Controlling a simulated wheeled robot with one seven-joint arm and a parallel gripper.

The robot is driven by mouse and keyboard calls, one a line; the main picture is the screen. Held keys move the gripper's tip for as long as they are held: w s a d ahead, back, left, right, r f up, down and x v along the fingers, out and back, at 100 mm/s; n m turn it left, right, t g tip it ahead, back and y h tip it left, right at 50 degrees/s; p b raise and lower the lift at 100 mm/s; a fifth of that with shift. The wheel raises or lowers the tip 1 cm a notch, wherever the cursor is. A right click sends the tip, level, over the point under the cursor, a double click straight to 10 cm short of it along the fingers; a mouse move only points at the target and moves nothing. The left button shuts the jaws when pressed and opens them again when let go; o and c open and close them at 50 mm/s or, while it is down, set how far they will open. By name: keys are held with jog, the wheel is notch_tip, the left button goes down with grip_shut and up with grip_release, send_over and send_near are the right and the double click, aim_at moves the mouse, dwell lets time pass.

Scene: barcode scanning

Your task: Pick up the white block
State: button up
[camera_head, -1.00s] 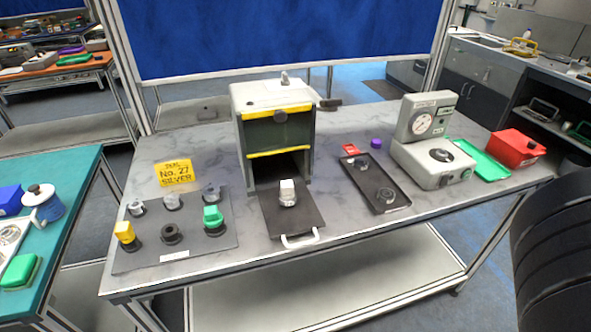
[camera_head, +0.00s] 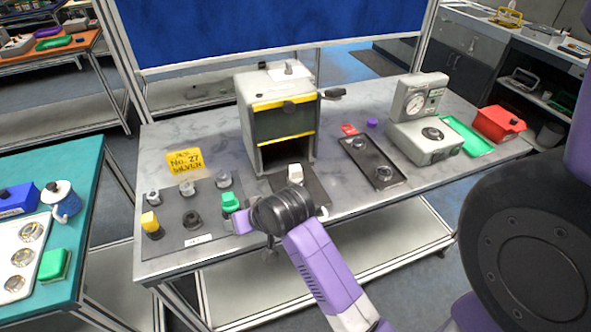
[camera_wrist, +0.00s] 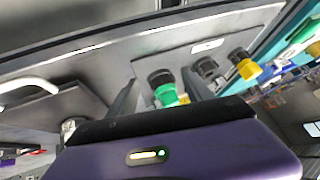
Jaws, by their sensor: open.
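The white block (camera_head: 295,172) sits on a silver base on the dark plate (camera_head: 313,187) in front of the grey box. My gripper (camera_head: 241,221) is to the left and front of it, close to the green block (camera_head: 230,201) on the left-hand mat. In the wrist view my open gripper (camera_wrist: 160,95) has its two fingers on either side of the green block (camera_wrist: 166,95) as seen from there. I cannot tell whether they touch it. A silver piece (camera_wrist: 68,126) at left, partly hidden, may be the white block's base.
The grey box (camera_head: 280,110) with yellow strips stands behind the plate. A mat (camera_head: 210,222) on the left holds a yellow block (camera_head: 151,222) and several knobs. A black tray (camera_head: 372,165) and a gauge device (camera_head: 422,138) are at right. A white handle (camera_wrist: 30,88) fronts the plate.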

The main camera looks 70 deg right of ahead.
jog(key=s+d+r+m+g+p, duration=0.1)
jog(key=s+d+r, duration=0.15)
jog(key=d, duration=0.35)
jog(key=s+d+r+g, duration=0.1)
jog(key=d+r+g, duration=0.15)
jog(key=d, duration=0.35)
notch_tip(320, 180, up, 4)
jog(key=m+g, duration=0.2)
send_over(295, 167)
jog(key=s+a, duration=0.1)
jog(key=a, duration=0.1)
jog(key=b+x, duration=0.2)
jog(key=b, duration=0.1)
jog(key=shift+d+f+t, duration=0.1)
jog(key=shift+f+t, duration=0.1)
jog(key=shift+t, duration=0.05)
jog(key=shift+x, duration=2.25)
jog(key=shift+s+d, duration=0.1)
jog(key=shift+h, duration=0.3)
grip_shut()
